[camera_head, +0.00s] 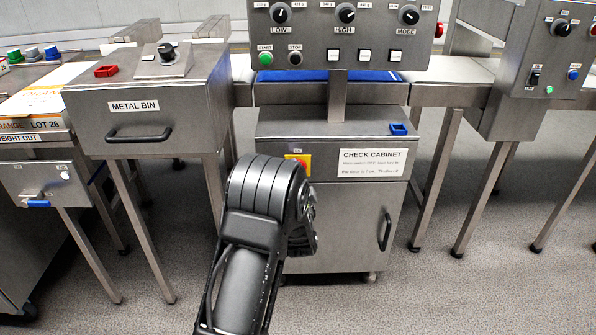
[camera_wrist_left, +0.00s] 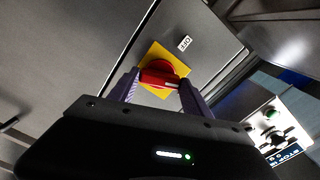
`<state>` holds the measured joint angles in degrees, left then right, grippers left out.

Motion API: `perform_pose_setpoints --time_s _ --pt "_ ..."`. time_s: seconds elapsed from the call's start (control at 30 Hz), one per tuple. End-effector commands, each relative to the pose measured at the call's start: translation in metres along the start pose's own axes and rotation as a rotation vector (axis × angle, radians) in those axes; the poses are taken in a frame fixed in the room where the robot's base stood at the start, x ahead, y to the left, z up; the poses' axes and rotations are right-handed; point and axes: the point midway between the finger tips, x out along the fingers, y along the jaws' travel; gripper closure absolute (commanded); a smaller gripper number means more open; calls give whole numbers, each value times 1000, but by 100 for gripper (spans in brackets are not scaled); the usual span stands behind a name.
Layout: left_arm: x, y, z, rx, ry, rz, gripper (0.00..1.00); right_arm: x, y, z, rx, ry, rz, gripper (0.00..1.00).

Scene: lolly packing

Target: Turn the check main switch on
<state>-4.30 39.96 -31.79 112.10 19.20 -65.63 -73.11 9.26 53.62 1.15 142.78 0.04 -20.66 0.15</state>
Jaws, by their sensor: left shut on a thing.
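The check main switch is a red rotary knob (camera_wrist_left: 160,73) on a yellow plate (camera_wrist_left: 177,62), on the front of the check cabinet (camera_head: 340,220). A small label reading OFF (camera_wrist_left: 185,43) sits beside the plate. My left gripper's fingers are hidden in the head view. My right gripper is not in view.
A control panel (camera_head: 345,35) with dials and buttons stands above the cabinet. The metal bin (camera_head: 150,105) is to the left, and the cabinet door handle (camera_head: 384,232) is at the right. Table legs stand on both sides. Grey floor is open at the front right.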

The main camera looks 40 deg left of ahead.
Motion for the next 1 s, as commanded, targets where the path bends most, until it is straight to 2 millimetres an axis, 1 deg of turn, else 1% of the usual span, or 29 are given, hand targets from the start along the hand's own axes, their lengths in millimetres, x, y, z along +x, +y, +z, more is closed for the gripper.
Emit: perform_pose_setpoints --time_s 0.03,0.2,0.5,0.7,1.0 --pt "0 -2 -2 44 1 3 84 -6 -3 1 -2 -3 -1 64" --pt "-1 -1 -2 196 2 3 84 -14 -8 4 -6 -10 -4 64" --pt "0 0 -1 378 2 2 84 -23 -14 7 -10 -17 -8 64" --pt "0 1 0 429 1 2 84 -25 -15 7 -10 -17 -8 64" --pt "0 1 0 437 1 2 84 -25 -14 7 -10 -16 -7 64"
